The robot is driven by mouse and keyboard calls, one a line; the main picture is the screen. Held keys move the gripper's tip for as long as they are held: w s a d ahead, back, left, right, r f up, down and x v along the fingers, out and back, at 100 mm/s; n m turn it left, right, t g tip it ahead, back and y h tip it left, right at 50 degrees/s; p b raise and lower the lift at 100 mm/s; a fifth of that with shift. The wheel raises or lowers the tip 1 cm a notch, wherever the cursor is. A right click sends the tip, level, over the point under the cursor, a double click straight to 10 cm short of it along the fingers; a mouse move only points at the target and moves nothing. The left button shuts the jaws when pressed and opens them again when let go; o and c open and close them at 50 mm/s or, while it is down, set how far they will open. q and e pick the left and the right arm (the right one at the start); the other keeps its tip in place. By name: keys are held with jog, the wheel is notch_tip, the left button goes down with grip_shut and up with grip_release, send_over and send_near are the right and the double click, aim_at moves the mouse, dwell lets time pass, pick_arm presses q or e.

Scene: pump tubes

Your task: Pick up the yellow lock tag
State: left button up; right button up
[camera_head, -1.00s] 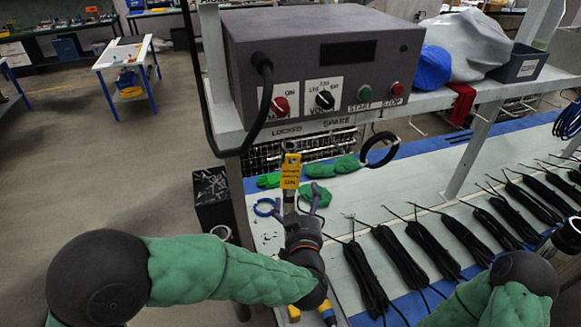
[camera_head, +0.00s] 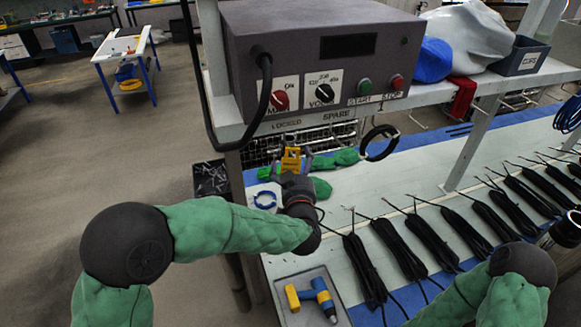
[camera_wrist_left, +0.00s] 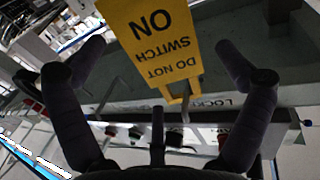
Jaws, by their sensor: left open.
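The yellow lock tag (camera_head: 290,160) hangs at the shelf's front edge, below the locked label and the grey control box. In the left wrist view the tag (camera_wrist_left: 157,42) reads "DO NOT SWITCH ON" upside down, and its top part is cut off by the frame. My left gripper (camera_head: 291,163) is at the tag with its fingers spread. In the left wrist view one finger of the gripper (camera_wrist_left: 161,47) stands on each side of the tag, with gaps between. The right arm's elbow shows at lower right; the right gripper's fingers are not visible.
The control box (camera_head: 320,60) with knobs and buttons stands on the shelf above. A black ring (camera_head: 381,143) hangs right of the tag. Several black cable bundles (camera_head: 435,245) lie on the bench.

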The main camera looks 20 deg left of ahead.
pick_arm(q)
jog(key=shift+w+a, duration=0.2)
jog(key=shift+w, duration=0.4)
jog(key=c, duration=1.3)
jog(key=shift+c, duration=0.4)
jog(key=shift+r, duration=0.6)
jog(key=shift+s+d+r, duration=0.15)
jog(key=shift+s+r, duration=0.05)
jog(key=shift+r, duration=0.05)
jog(key=v, duration=1.7)
jog(key=shift+s+f, duration=0.1)
jog(key=shift+s, duration=0.25)
